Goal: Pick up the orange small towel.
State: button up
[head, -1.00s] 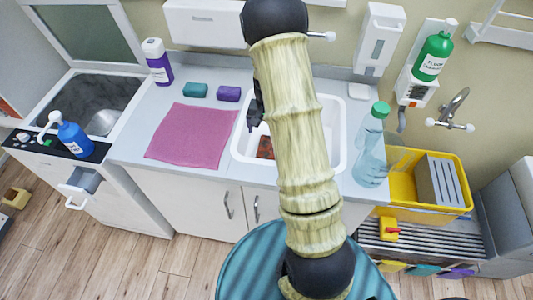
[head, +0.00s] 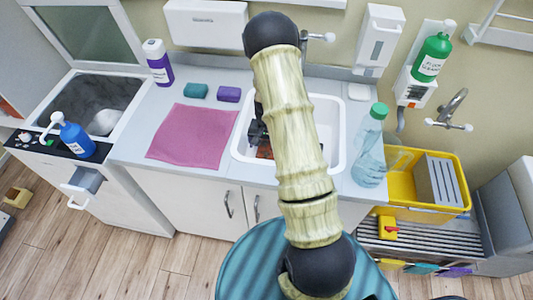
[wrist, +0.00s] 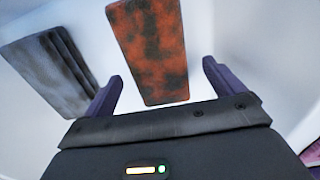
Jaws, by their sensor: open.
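The orange small towel (wrist: 152,50) lies in the white sink basin (head: 242,150). It is a flat orange rectangle with dark blotches. In the head view only a small orange part (head: 264,153) shows, the rest hidden by my arm and gripper. My gripper (wrist: 162,72) is open and empty in the wrist view, with the towel showing between and beyond its two fingers. In the head view my gripper (head: 258,132) is down at the basin, partly behind my arm. I cannot tell the gap between fingers and towel.
A grey blotched rectangular piece (wrist: 50,72) lies left of the towel in the basin. A pink cloth (head: 192,136) is on the counter to the left. A clear bottle with a green cap (head: 370,155) stands right of the basin. The basin walls surround my gripper.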

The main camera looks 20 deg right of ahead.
notch_tip(320, 180, down, 4)
jog(key=shift+f+p, duration=0.1)
jog(key=shift+p, duration=0.3)
jog(key=shift+c, duration=0.2)
jog(key=c, duration=1.1)
